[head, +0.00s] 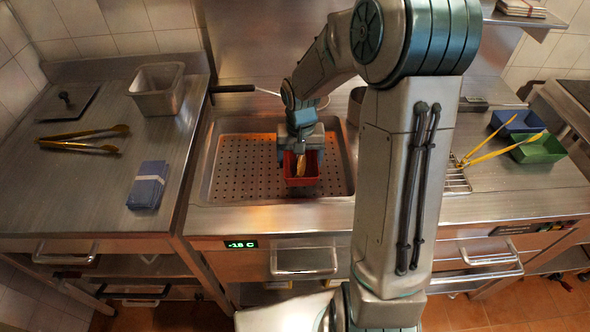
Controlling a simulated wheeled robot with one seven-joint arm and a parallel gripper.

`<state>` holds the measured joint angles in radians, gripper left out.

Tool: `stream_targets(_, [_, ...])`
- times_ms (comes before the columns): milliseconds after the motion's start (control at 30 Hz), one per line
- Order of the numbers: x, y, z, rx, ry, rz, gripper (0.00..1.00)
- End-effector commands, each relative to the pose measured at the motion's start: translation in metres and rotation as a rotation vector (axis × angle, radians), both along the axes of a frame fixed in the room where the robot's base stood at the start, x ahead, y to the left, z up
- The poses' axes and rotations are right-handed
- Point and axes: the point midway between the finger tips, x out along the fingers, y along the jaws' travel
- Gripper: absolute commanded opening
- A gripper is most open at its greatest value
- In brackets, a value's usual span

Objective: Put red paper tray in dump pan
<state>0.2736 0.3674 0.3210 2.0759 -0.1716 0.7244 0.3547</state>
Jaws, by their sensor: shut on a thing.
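The red paper tray (302,178) is in the head view, over the perforated dump pan (228,190) set into the middle counter. My gripper (300,150) points down and is shut on the red tray at its far side. Something pale yellow shows inside the tray, partly hidden by the gripper. I cannot tell whether the tray touches the pan floor or hangs just above it. My arm hides part of the pan's right side.
A steel container (158,92), yellow tongs (85,138) and blue folded packets (149,184) are on the left counter. A blue tray (515,122) and a green tray (538,149) sit on the right. A dark-handled utensil (232,88) lies behind the pan. The pan's left part is empty.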

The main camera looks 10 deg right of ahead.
Motion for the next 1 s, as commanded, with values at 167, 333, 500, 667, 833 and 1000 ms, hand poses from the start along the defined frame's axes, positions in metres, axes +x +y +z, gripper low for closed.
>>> stream_targets(167, [0.0,0.001,-0.014,-0.001,0.0,0.002,0.57])
stream_targets(333, [0.0,0.001,-0.036,0.0,0.004,0.003,0.57])
stream_targets(500, [0.0,0.001,-0.049,0.0,-0.001,0.002,0.57])
stream_targets(667, [0.001,0.001,-0.048,0.0,-0.002,0.002,0.57])
stream_targets(833, [0.001,0.001,-0.052,0.0,-0.002,0.002,0.84])
stream_targets(1000, [0.001,0.001,-0.051,0.0,-0.001,0.002,1.0])
